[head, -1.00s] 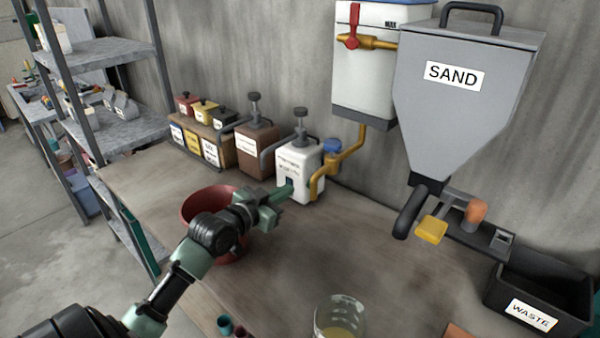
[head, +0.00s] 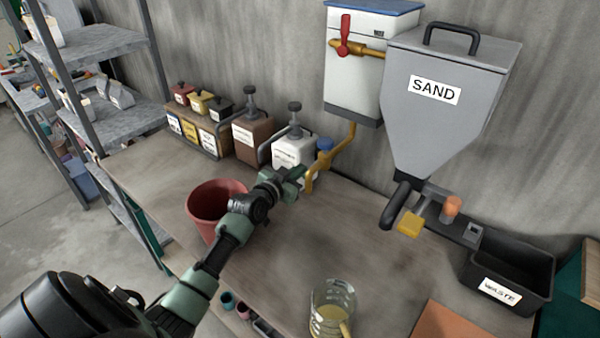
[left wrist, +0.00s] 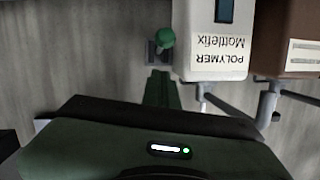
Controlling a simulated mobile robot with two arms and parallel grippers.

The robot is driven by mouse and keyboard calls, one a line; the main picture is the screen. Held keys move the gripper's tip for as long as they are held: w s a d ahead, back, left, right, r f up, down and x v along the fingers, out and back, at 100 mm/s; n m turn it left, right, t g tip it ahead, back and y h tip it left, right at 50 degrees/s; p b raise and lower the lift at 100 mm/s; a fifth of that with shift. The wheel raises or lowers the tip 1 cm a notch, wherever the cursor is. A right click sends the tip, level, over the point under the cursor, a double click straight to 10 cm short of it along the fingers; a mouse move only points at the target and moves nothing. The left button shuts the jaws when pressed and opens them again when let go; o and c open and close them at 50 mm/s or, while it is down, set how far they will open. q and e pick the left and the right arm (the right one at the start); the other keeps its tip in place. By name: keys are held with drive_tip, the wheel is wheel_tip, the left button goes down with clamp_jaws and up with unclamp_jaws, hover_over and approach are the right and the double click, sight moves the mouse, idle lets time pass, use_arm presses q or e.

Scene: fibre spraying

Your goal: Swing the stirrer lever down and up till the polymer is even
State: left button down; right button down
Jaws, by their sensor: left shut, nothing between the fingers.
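The polymer container (head: 290,150) is a white box with a dark pump top, at the back of the bench. In the left wrist view its label (left wrist: 219,50) shows upside down. A green knob (left wrist: 165,38) on a small grey bracket sits beside the container there; it may be the stirrer lever's grip, but I cannot be sure. My left gripper (head: 299,174) is shut and empty, just in front of the container. In the left wrist view its fingers (left wrist: 161,88) point towards the knob, apparently short of it. The polymer inside is hidden. My right gripper is not in view.
A red bucket (head: 212,203) stands under my left forearm. A brown container (head: 252,138) is left of the polymer. A yellow pipe (head: 338,152) runs close on its right. A glass beaker (head: 331,308), the sand hopper (head: 447,115) and a waste bin (head: 508,268) are to the right.

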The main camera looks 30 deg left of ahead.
use_arm(q)
drive_tip(key=shift+w+a+f, duration=0.15)
drive_tip(key=shift+w+f, duration=0.3)
drive_tip(key=shift+f, duration=0.35)
drive_tip(key=shift+w+a+f, duration=0.15)
drive_tip(key=shift+w+f, duration=0.25)
drive_tip(key=shift+f, duration=0.4)
drive_tip(key=f+b, duration=0.2)
drive_tip(key=b, duration=0.2)
drive_tip(key=f+t+b, duration=0.1)
drive_tip(key=f+b, duration=0.1)
drive_tip(key=b, duration=0.1)
drive_tip(key=shift+w+b, duration=0.2)
drive_tip(key=shift+b, duration=0.2)
drive_tip(key=shift+r, duration=0.2)
